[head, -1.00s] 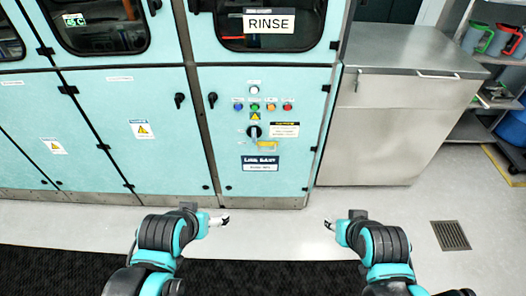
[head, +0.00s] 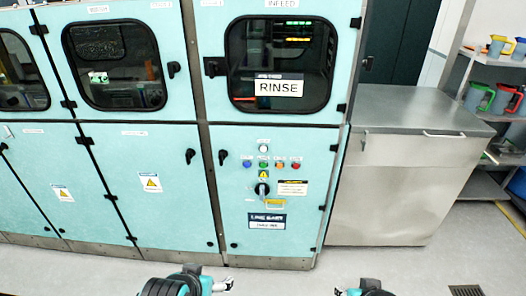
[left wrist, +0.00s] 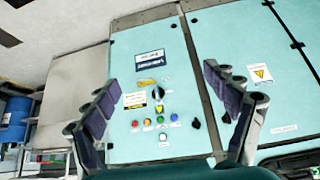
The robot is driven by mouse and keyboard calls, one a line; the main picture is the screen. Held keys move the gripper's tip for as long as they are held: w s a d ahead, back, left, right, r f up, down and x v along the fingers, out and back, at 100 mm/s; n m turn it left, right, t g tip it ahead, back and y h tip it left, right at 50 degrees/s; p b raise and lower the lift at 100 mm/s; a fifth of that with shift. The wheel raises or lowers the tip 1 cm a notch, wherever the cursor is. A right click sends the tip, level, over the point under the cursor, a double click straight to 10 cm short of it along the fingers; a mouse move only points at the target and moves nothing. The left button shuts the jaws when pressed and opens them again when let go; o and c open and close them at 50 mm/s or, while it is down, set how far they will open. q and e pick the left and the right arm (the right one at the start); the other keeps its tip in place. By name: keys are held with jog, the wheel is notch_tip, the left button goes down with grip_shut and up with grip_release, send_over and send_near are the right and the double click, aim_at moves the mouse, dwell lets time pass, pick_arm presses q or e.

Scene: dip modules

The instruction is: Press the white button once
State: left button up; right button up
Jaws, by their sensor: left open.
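The white button (head: 264,148) sits at the top of a small control panel on the teal cabinet door, above a row of coloured buttons. It also shows in the left wrist view (left wrist: 163,137), where the panel appears upside down. My left gripper (head: 222,285) is at the bottom edge of the head view, low in front of the cabinet and apart from the button. In the left wrist view its two fingers (left wrist: 160,82) are spread wide with nothing between them. My right gripper (head: 340,292) barely shows at the bottom edge; its fingers are too cut off to judge.
Below the white button are blue (head: 247,164), green (head: 263,164), orange (head: 279,165) and red (head: 296,165) buttons and a black rotary switch (head: 262,190). A steel cabinet (head: 385,190) stands to the right. A shelf with jugs is at far right. Floor before the panel is clear.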

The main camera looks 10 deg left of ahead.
pick_arm(q)
grip_shut()
dwell(1.3)
